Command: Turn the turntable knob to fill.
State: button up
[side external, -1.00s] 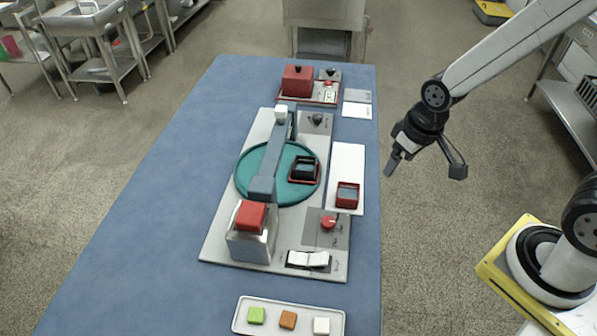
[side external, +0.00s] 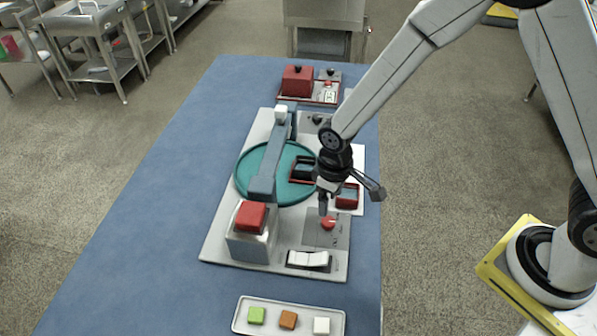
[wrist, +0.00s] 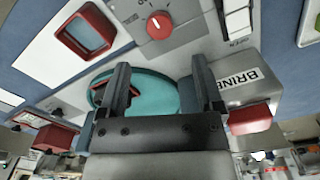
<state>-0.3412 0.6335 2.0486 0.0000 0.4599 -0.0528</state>
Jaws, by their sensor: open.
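A red knob (side external: 328,223) sits on a grey panel (side external: 313,238) at the right of the mill's base plate. In the wrist view the red knob (wrist: 158,26) has a pale pointer line, and the small labels around it are too blurred to read surely. My gripper (side external: 324,207) is above the panel, close over the red knob and apparently apart from it. In the wrist view my gripper (wrist: 160,66) is open and empty, and the knob shows beyond the fingertips. The teal turntable (side external: 250,180) lies under a blue-grey arm, partly hidden by it.
A steel block with a red top (side external: 250,216) stands left of the panel. White rocker switches (side external: 309,259) lie in front of the knob. A red-rimmed tray (side external: 348,196) is just behind. A black knob (side external: 317,119) is farther back. A white tray (side external: 288,325) holds cubes.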

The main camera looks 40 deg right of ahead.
aim_at(328, 221)
jog(key=shift+f, duration=3.85)
grip_shut()
